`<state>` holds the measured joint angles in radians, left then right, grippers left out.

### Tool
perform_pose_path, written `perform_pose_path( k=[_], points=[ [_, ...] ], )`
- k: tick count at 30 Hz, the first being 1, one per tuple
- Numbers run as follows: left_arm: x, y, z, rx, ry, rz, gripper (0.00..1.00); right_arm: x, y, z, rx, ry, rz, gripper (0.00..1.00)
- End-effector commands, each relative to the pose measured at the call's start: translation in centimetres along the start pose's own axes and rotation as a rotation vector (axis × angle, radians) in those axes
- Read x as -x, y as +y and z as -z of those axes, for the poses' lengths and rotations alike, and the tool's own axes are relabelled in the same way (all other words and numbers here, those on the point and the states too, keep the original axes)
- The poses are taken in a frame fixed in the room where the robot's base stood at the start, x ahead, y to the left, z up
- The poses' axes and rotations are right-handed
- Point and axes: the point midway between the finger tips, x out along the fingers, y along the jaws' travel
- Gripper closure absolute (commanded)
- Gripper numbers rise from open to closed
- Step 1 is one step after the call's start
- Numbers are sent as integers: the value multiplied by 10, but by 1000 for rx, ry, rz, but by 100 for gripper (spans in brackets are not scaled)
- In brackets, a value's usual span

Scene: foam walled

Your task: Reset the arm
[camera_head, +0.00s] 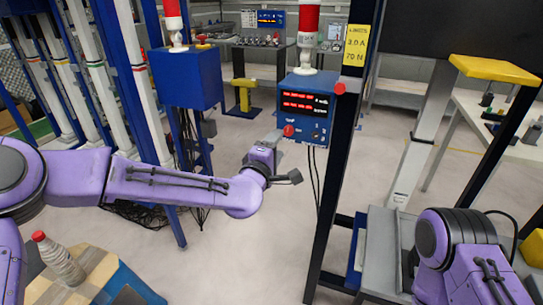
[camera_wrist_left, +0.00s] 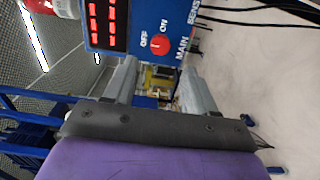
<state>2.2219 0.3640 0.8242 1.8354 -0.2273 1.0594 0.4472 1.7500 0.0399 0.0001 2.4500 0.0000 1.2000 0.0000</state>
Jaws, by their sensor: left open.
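My left arm reaches in from the left. Its left gripper (camera_head: 286,156) is open and empty, just in front of and below the blue control box (camera_head: 301,98). In the left wrist view the two grey fingers of the left gripper (camera_wrist_left: 160,75) stand apart with nothing between them. The red knob (camera_head: 288,130) on the box also shows in the left wrist view (camera_wrist_left: 158,43), beyond the fingertips, between OFF and ON labels. The fingers look apart from the knob. My right arm (camera_head: 462,256) shows at the lower right; its gripper is out of view.
A dark post (camera_head: 338,165) with a yellow limits sign (camera_head: 357,45) stands right of the box. A red-capped bottle (camera_head: 60,260) stands on a support at lower left. A second blue box (camera_head: 187,78) is behind my left arm. Open floor (camera_head: 245,245) lies in the middle.

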Motion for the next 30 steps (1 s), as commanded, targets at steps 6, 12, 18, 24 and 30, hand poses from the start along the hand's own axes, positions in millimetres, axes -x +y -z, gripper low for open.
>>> perform_pose_path(
  k=[6, 12, 18, 24, 30],
  points=[
    [34, -1, 0, 0, 0, 0, 44, -7, -1, -3, 0, 0, 0, 100],
    [38, 0, 0, -1, 0, 0, 44, -7, -1, -3, 0, 0, 0, 100],
    [37, 0, 1, -40, 5, 2, 44, -7, -1, -3, 0, 0, 0, 100],
    [84, -127, 20, -273, 19, 282, 44, -7, -1, -3, 0, 0, 0, 100],
    [185, -278, 56, -489, -8, 667, 44, -6, 0, -3, 0, 0, 0, 100]
  ],
)
